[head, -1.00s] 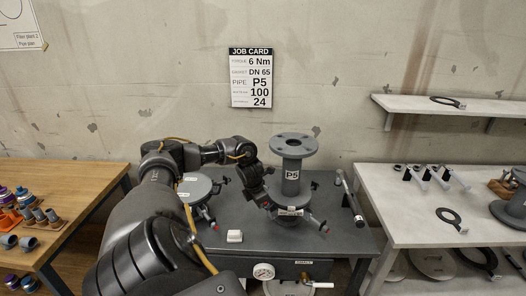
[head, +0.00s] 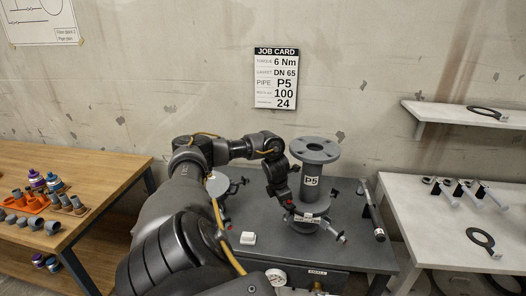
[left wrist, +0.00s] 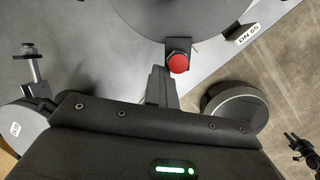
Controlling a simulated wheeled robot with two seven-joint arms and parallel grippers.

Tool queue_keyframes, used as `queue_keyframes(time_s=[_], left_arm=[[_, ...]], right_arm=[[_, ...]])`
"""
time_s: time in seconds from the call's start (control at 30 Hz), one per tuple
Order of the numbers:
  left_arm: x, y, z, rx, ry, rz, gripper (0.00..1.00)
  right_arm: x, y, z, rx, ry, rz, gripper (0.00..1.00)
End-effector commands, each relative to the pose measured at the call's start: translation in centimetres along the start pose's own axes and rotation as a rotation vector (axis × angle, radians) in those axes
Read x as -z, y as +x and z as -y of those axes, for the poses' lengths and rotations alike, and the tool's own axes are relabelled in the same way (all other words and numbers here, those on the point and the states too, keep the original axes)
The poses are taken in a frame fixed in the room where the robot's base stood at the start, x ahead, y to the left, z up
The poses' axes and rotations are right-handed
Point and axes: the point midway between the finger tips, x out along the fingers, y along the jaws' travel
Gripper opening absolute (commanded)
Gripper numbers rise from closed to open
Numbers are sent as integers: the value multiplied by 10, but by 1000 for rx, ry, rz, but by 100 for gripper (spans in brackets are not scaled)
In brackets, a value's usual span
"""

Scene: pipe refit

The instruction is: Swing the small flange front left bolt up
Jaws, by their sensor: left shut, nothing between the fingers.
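The grey P5 pipe (head: 312,187) stands upright on the small flange on the dark bench, and a white label (head: 307,219) shows at the flange's front. A swing bolt (head: 333,232) sticks out at the flange's front right. My left gripper (head: 286,203) is at the flange's left side and hides the front left bolt there. In the left wrist view a red-ended bolt (left wrist: 178,62) lies just beyond the shut, empty fingertips (left wrist: 160,80), beside the round flange edge. I cannot tell whether they touch. A DN 65 tag (left wrist: 260,18) shows to the right.
A second round flange (head: 218,184) with bolts stands left on the bench, partly behind my arm. A grey-handled tool (head: 371,208) lies right of the pipe. Tables flank the bench on both sides.

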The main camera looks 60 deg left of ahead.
Motion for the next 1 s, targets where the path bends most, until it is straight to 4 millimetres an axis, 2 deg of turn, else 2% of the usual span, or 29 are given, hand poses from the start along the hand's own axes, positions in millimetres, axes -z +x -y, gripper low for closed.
queue_keyframes(time_s=[0.03, 0.37, 0.53, 0.6, 0.8, 1.0], left_arm=[[-14, -5, 3, 9, -5, 39, 0], [-15, -6, 6, 17, 2, 41, 0], [-8, -24, 0, 10, 2, 35, 0], [4, -32, 1, 4, 2, 23, 0], [44, -41, 17, -3, -2, 10, 0], [76, -51, 38, 0, -3, 8, 0]], right_arm=[[0, -1, 0, 0, 0, 1, 36], [-1, 2, 0, -1, -1, 2, 36], [-2, 16, -2, -2, -1, 2, 36], [-2, 22, -1, -2, -1, 1, 36], [-4, 40, -2, -2, -1, 0, 36], [-6, 55, -8, -10, -4, 2, 36]])
